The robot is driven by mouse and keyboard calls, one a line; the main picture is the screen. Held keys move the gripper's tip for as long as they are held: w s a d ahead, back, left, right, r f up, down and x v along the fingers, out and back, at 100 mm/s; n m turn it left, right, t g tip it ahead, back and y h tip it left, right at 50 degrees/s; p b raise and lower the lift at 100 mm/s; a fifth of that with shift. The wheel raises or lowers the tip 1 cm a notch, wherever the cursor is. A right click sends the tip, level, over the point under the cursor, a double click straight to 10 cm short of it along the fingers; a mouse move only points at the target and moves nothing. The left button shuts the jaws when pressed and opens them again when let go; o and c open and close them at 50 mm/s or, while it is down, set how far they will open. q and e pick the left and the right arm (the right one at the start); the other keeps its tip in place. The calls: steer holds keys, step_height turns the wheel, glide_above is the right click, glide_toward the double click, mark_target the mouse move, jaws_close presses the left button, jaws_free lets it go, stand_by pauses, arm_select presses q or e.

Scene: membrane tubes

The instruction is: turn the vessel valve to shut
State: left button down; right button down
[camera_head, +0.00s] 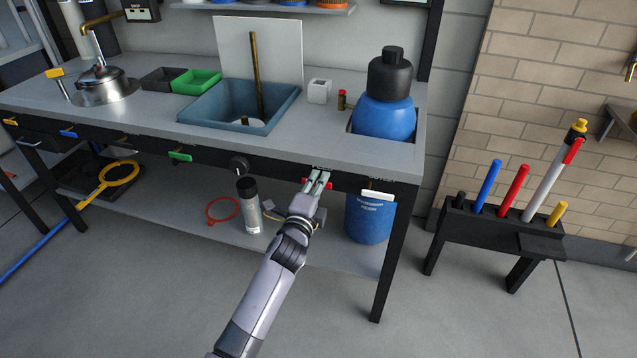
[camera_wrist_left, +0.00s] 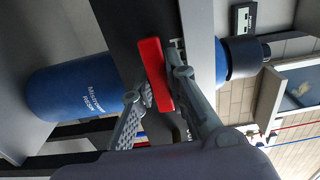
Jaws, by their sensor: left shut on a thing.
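A red valve handle (camera_head: 304,181) sits on the dark front edge of the bench, below a small label, and lies roughly along the edge. My left gripper (camera_head: 317,180) reaches up to it from below and is shut on it. In the left wrist view the red handle (camera_wrist_left: 155,75) sits between the two fingers of my left gripper (camera_wrist_left: 157,90). The fingers hide part of the handle in the head view. The label is too small to read. My right gripper is not in view.
A white handle (camera_head: 378,195) is right of the red one, and a black knob (camera_head: 239,163) is left. A blue vessel (camera_head: 383,117) is set into the bench above. A blue drum (camera_head: 369,219) and a grey cylinder (camera_head: 249,205) stand below. A tube rack (camera_head: 500,222) is at right.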

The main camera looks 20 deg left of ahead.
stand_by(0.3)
arm_select(q)
steer(key=c, duration=1.6)
jaws_free()
steer(key=shift+o, duration=0.2)
